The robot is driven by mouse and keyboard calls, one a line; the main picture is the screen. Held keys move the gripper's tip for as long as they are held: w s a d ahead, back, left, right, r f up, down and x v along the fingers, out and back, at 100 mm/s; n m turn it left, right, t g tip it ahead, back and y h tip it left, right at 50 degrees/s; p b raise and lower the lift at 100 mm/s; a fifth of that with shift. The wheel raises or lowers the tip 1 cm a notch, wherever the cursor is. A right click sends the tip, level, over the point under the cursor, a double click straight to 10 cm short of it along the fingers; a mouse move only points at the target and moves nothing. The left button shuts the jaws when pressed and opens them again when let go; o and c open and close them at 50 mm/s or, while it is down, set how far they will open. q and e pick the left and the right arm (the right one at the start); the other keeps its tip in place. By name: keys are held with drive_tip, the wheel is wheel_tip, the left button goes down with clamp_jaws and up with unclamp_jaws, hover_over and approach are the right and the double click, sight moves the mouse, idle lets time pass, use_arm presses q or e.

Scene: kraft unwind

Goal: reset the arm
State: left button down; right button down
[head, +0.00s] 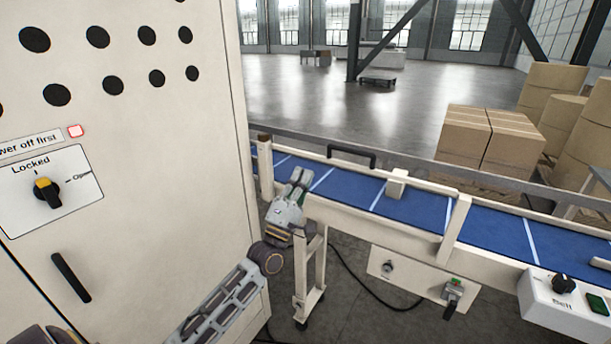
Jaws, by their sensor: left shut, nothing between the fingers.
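My left gripper (300,176) is shut and empty. It is held up at the near edge of the blue conveyor belt (405,205), in front of its left part. My left arm comes up from the bottom left, in front of the lower right of the cream cabinet (130,190). I cannot tell whether the fingertips touch the conveyor rail. My right gripper is not in view.
A control box (565,305) marked "Belt" is at the lower right. Cartons (490,138) and brown rolls (552,90) stand behind the conveyor. A black cable (375,295) lies on the floor.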

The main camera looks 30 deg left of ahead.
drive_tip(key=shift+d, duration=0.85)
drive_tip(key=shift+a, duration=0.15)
